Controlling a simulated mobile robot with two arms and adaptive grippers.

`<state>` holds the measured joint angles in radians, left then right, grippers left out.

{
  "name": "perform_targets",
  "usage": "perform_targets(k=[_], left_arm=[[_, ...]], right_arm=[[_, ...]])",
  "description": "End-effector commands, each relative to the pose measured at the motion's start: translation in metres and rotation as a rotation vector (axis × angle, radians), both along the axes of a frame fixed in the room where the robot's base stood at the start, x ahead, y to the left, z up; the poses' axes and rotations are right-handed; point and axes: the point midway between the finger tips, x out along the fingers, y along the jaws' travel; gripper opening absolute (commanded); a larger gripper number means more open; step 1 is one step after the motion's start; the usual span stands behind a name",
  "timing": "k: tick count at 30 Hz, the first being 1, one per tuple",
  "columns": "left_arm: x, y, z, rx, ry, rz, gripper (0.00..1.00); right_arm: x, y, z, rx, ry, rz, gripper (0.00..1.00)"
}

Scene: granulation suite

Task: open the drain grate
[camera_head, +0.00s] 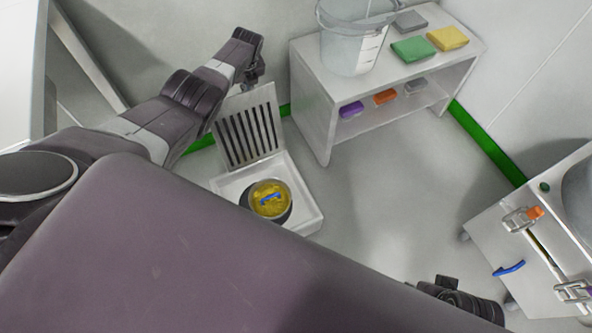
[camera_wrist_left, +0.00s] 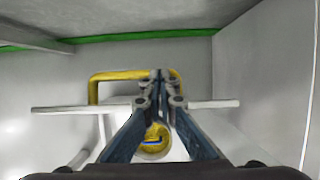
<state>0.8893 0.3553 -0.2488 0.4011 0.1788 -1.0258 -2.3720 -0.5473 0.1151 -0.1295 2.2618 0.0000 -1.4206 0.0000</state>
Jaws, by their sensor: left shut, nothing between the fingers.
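The slotted metal drain grate (camera_head: 248,128) stands raised, close to upright, at the back of the white floor drain box (camera_head: 305,205). Inside the open box is a dark round drain with a yellow cap (camera_head: 270,192) and a blue handle. My left gripper (camera_head: 252,78) is at the grate's top edge. In the left wrist view the left fingers (camera_wrist_left: 160,76) are shut with nothing between them, in front of a yellow bar handle (camera_wrist_left: 96,92) by the grate's pale edge (camera_wrist_left: 75,109). Whether they touch it I cannot tell. My right gripper's fingers do not show.
A white shelf unit (camera_head: 325,122) stands to the right of the grate, with a clear bucket (camera_head: 352,45) and coloured blocks. A cabinet (camera_head: 545,270) with latches stands at the lower right. The floor between them is clear.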

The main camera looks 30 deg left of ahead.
Motion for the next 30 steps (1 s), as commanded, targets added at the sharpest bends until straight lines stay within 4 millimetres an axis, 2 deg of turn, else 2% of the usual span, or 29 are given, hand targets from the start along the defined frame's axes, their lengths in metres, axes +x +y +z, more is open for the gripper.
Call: perform_targets(k=[22, 30], left_arm=[[-0.0012, -0.0012, -0.0034, -0.002, 0.003, -0.001, 0.00], [-0.0015, -0.0022, 0.0041, 0.000, 0.001, 0.000, 0.00]], right_arm=[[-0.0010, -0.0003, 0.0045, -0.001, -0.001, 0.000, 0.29], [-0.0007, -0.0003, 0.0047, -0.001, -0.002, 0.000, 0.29]])
